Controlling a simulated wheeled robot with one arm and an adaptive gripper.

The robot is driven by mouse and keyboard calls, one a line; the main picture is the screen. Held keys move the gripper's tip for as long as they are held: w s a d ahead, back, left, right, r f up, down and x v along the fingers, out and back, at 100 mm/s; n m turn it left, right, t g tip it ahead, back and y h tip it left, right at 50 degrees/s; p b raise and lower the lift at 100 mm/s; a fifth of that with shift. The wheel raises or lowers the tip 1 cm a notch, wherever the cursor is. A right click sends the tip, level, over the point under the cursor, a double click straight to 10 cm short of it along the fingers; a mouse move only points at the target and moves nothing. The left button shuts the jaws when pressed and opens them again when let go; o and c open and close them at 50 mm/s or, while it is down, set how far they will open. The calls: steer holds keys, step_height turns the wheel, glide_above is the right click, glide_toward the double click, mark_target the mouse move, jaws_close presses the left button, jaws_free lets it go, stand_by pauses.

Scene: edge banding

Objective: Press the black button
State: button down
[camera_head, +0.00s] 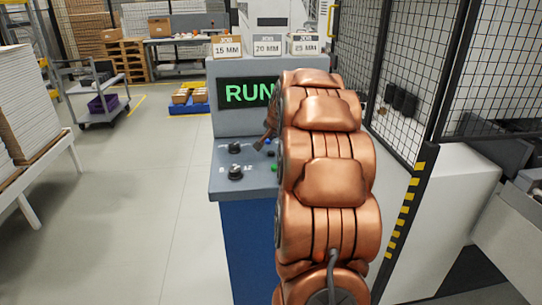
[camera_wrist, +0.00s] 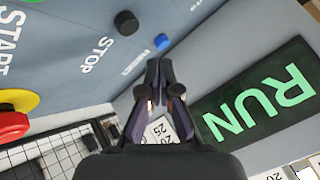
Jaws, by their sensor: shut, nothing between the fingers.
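The black button (camera_wrist: 126,23) is a short round cap on the grey control panel (camera_wrist: 70,55), near the printed word STOP, in the upper middle of the wrist view. A smaller blue button (camera_wrist: 162,41) is right of it. My gripper (camera_wrist: 160,66) is shut and empty, its fingertips together just below the blue button in the picture. The black button lies up and left of the tips, apart from them in the picture; the depth of the gap cannot be told. In the head view my copper-coloured arm covers part of the console (camera_head: 222,186) and hides most of the gripper.
The green RUN display (camera_head: 248,93) stands behind the panel. Two black knobs (camera_head: 235,172) sit on its left. A mesh fence (camera_head: 400,75) is at right.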

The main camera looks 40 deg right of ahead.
mark_target(272, 153)
steer(key=shift+f+b, duration=0.5)
steer(key=shift+f, duration=1.45)
steer(key=shift+f+b, duration=0.4)
steer(key=shift+f, duration=0.05)
stand_by(1.0)
steer(key=shift+r, duration=0.15)
steer(key=shift+r+p, duration=0.35)
steer(key=shift+r, duration=0.4)
steer(key=shift+r, duration=0.1)
steer(key=shift+r+p, duration=0.9)
steer(key=shift+r, duration=1.55)
